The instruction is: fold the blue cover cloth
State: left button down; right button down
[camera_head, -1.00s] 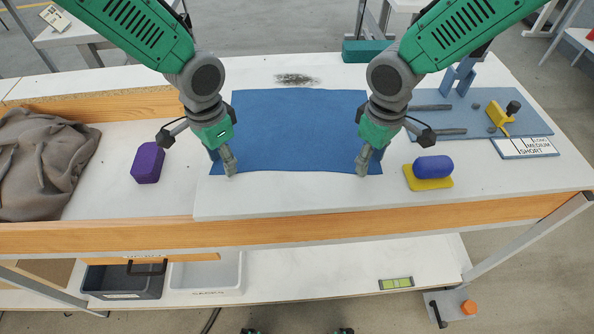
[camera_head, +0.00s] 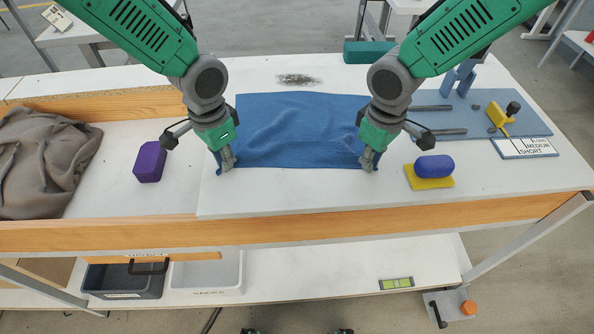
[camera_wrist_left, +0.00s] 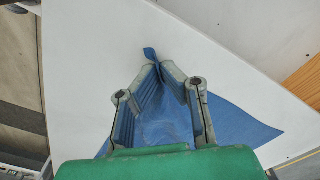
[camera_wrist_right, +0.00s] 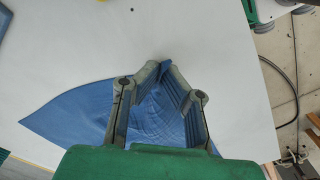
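The blue cover cloth (camera_head: 290,125) lies on the white table top, wrinkled, with its near edge drawn up at both near corners. My left gripper (camera_head: 226,163) is at its near left corner; in the left wrist view the fingertips (camera_wrist_left: 151,66) are closed together with a small tip of cloth poking out beyond them. My right gripper (camera_head: 369,160) is at its near right corner; in the right wrist view the fingertips (camera_wrist_right: 165,66) are closed together on a pinch of cloth. The cloth is still spread out, not doubled over.
A purple block (camera_head: 150,162) stands left of the cloth, and a grey-brown fabric heap (camera_head: 45,160) lies farther left. A blue roll on a yellow base (camera_head: 430,183) is at the right. A blue-grey mat (camera_head: 470,122) with rods and a yellow tool lies behind it. The near table strip is clear.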

pick_arm(q)
jog(key=shift+s+a+f, duration=0.1)
jog(key=shift+s, duration=0.05)
pick_arm(e)
jog(key=shift+d, duration=0.1)
